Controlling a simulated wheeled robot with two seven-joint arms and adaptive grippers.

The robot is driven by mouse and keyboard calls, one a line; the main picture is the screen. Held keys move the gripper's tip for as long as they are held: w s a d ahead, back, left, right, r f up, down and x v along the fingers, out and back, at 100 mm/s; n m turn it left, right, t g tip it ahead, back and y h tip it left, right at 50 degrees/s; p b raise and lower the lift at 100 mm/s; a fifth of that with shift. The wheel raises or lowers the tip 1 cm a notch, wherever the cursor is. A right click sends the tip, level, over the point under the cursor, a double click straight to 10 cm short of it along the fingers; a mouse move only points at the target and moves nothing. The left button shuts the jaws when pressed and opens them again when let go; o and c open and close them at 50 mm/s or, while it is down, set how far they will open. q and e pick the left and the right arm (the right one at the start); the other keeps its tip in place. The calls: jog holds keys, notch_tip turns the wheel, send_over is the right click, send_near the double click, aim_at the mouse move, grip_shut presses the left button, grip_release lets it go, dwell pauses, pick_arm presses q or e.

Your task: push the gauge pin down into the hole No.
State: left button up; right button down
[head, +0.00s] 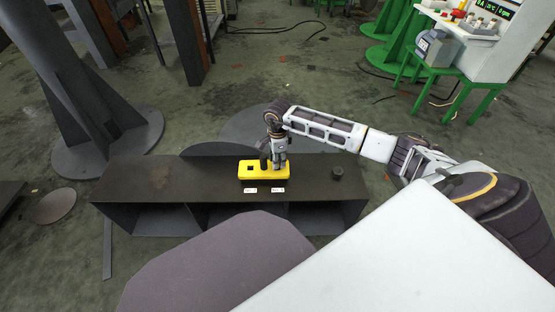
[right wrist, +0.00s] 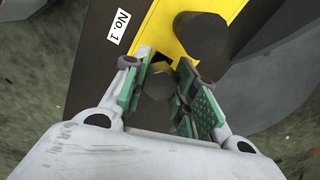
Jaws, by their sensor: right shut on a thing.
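My right gripper (head: 279,163) points down at the block's right end. In the right wrist view, my right gripper (right wrist: 161,88) is shut on a grey pin (right wrist: 157,82), held between the green pads. A dark gap in the yellow block (right wrist: 157,38) shows beside the pin; how deep the pin sits is hidden. A thick dark cylinder (right wrist: 201,37) stands on the block next to the gripper. A white label reading "No. 1" (right wrist: 119,26) lies beside the block. My left gripper is out of view.
The dark bench (head: 150,178) has open compartments in front and free room on its left top. Two white labels, left (head: 250,190) and right (head: 278,189), lie before the block.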

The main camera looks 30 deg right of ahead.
jog(key=shift+f+b, duration=0.6)
jog(key=shift+f, duration=0.35)
dwell(0.3)
jog(key=c, duration=1.1)
grip_release()
jog(key=shift+o, duration=0.2)
jog(key=shift+r, duration=6)
